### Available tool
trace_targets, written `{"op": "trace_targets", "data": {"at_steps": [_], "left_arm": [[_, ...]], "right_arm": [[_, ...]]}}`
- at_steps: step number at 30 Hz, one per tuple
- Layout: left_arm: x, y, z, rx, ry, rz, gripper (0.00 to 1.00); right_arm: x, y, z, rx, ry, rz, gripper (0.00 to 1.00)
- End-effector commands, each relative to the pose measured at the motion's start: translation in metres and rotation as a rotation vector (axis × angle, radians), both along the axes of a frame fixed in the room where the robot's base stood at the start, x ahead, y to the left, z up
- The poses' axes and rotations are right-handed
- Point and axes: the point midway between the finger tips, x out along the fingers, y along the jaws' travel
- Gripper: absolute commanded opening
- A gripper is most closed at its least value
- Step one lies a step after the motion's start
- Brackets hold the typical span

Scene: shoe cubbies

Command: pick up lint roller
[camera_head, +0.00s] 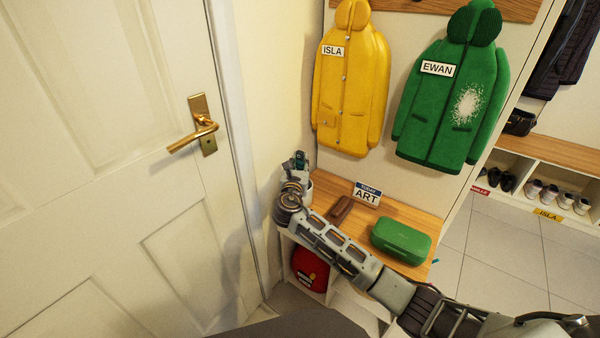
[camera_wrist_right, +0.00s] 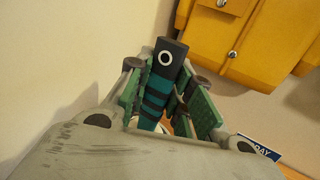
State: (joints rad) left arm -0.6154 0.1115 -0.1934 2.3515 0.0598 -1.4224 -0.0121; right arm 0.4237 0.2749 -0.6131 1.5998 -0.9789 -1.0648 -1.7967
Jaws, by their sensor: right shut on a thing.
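My right gripper (camera_head: 299,166) is at the left end of the wooden bench, close to the cream wall. In the right wrist view its green-padded fingers (camera_wrist_right: 168,98) are shut around the lint roller (camera_wrist_right: 171,62). My left gripper is not in view.
A yellow coat (camera_head: 350,85) and a green coat (camera_head: 450,100) hang above. A red item (camera_head: 309,268) is in the cubby below. A door (camera_head: 100,170) stands left.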

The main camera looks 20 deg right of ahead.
Motion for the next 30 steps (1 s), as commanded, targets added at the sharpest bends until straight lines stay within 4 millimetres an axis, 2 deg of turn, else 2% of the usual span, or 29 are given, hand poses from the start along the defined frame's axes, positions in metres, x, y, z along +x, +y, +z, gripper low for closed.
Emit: {"op": "trace_targets", "data": {"at_steps": [6, 24, 30], "left_arm": [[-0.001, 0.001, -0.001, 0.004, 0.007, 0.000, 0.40], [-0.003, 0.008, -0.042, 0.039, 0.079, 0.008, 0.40], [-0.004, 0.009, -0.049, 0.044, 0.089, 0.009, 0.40]], "right_arm": [[0.000, 0.000, 0.012, 0.001, -0.003, -0.001, 0.00], [0.000, 0.000, 0.088, 0.001, -0.003, -0.001, 0.00], [0.000, 0.000, 0.100, 0.000, -0.002, 0.000, 0.00]]}}
